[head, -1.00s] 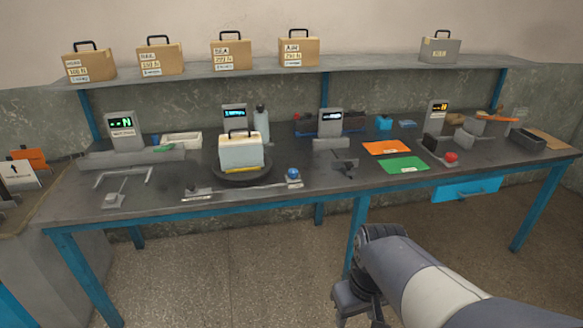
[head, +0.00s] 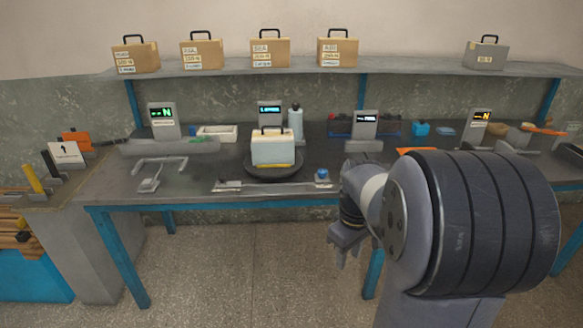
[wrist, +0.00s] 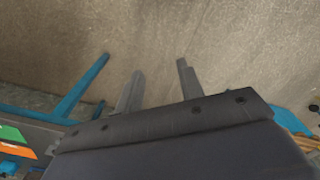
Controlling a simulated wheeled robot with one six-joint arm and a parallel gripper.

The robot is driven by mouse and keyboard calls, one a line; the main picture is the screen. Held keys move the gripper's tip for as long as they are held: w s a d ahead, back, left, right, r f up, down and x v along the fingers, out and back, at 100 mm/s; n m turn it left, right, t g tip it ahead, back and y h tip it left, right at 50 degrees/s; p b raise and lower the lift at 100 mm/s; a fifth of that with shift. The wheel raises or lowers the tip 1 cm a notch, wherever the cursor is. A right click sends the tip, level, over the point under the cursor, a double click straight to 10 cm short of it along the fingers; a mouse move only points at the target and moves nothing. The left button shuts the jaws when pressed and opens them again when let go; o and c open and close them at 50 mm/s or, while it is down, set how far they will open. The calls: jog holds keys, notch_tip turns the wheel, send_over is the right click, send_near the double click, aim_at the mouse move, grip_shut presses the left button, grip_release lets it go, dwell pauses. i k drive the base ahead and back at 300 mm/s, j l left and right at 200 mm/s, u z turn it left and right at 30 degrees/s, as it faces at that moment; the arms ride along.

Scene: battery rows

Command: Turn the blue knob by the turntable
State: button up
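The blue knob (head: 322,176) is small and sits near the front edge of the bench, at the right end of a thin metal bar. The turntable (head: 271,170) is a dark round plate to its left, with a pale handled battery case (head: 272,148) standing on it. My gripper (head: 348,256) hangs in front of the bench, below and a little right of the knob, touching nothing. In the wrist view its two fingers (wrist: 158,86) stand apart with only the floor between them.
The dark bench (head: 120,185) has blue legs. A metal bracket (head: 158,172) lies left of the turntable. A shelf (head: 400,69) above carries several handled boxes. A side counter (head: 60,195) with tools stands at the left. The floor before the bench is clear.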

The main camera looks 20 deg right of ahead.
aim_at(322, 172)
jog(key=i+l+u, duration=0.35)
jog(key=i+l, duration=0.15)
jog(key=l, duration=0.15)
jog(key=i+l+u, duration=0.35)
jog(key=l, duration=0.4)
jog(key=i+l, duration=0.45)
jog(key=l, duration=0.2)
